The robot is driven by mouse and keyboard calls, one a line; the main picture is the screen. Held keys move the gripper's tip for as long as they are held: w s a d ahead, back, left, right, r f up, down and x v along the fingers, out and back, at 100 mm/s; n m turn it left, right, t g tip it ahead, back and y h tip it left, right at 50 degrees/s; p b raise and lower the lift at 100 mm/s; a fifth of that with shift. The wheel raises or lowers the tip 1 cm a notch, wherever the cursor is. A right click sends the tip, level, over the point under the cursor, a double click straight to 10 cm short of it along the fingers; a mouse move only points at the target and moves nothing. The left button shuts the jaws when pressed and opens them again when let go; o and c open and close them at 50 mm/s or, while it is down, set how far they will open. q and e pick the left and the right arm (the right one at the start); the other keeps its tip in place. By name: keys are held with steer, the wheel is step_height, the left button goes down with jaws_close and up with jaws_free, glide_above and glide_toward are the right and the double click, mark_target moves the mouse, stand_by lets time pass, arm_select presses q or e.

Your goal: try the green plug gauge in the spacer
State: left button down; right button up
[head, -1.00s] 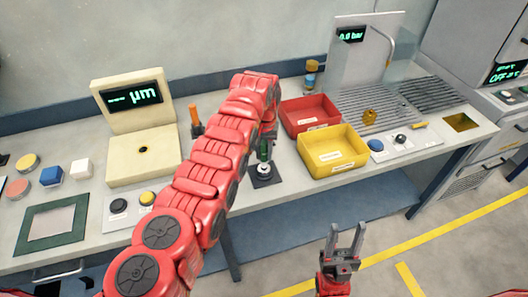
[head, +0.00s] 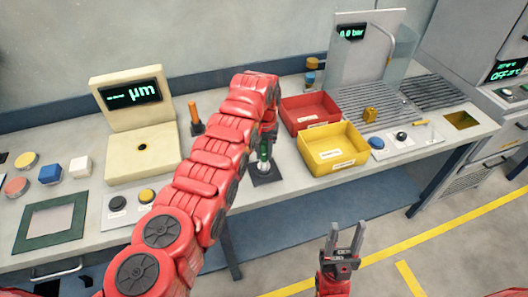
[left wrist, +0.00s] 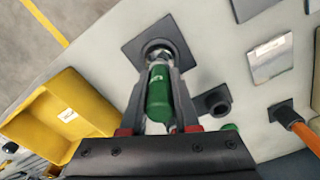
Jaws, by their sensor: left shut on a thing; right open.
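My left gripper (left wrist: 160,118) is shut on the green plug gauge (left wrist: 158,95), its fingers on both sides of the green handle. In the head view the gauge (head: 264,148) stands about upright over the dark square pad (head: 270,176). The gauge's silver end meets a round metal piece, seemingly the spacer (left wrist: 160,48), on that pad in the left wrist view. The gauge and fingers partly hide the spacer, so I cannot tell how deep the end sits. My right gripper (head: 343,245) is open and empty in front of the bench.
A yellow bin (head: 333,160) and a red bin (head: 311,120) stand just right of my left gripper. An orange-handled tool (head: 194,112) stands to its left, near the cream gauge display unit (head: 145,155). A black ring-shaped holder (left wrist: 212,101) lies beside the pad.

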mark_target(264, 142)
arm_select(q)
steer(key=shift+f+b, duration=0.7)
steer(key=shift+f, duration=0.35)
steer(key=shift+r, duration=0.15)
stand_by(1.1)
steer(key=shift+r+p, duration=0.35)
steer(key=shift+r, duration=3.35)
